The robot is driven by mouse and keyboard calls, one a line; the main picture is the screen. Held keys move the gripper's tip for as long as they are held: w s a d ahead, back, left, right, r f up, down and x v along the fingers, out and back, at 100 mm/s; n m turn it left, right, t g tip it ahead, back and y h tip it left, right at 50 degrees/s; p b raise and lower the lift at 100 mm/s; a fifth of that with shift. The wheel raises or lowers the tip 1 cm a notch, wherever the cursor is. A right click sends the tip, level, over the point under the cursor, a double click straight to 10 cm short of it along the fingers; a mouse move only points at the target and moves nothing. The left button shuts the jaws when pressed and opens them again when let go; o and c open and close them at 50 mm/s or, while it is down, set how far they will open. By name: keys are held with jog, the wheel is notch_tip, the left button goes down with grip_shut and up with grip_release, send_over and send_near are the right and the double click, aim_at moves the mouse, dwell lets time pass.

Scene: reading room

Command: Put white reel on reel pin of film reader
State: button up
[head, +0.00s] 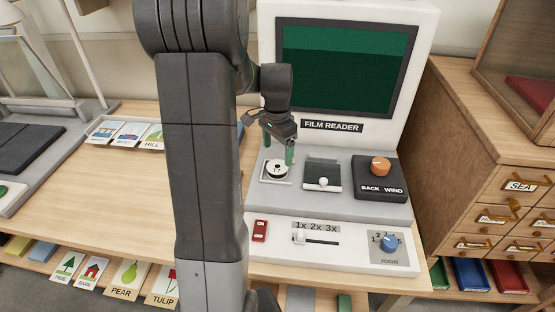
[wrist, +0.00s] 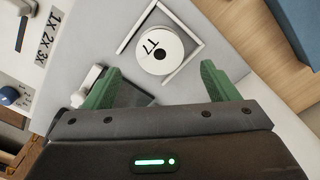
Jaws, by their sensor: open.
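The white reel (head: 276,169) lies flat on the film reader (head: 400,212), inside a square corner-framed spot on its left side. In the wrist view the white reel (wrist: 159,50) shows the marking "17" and a dark centre, where the pin seems to be; the pin itself cannot be made out clearly. My gripper (head: 278,150) is just above the reel in the head view. In the wrist view its green fingers (wrist: 160,80) are spread apart with nothing between them, and the reel lies beyond the fingertips, apart from them.
Right of the reel are a glass plate with a white knob (head: 322,182) and the orange BACK/WIND dial (head: 380,166). The reader's screen (head: 345,65) rises behind. Picture cards in a tray (head: 98,142) lie left. A drawer cabinet (head: 470,150) stands right. The left tabletop is mostly clear.

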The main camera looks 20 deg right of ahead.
aim_at(278, 166)
notch_tip(278, 166, up, 6)
jog(key=shift+r, duration=0.2)
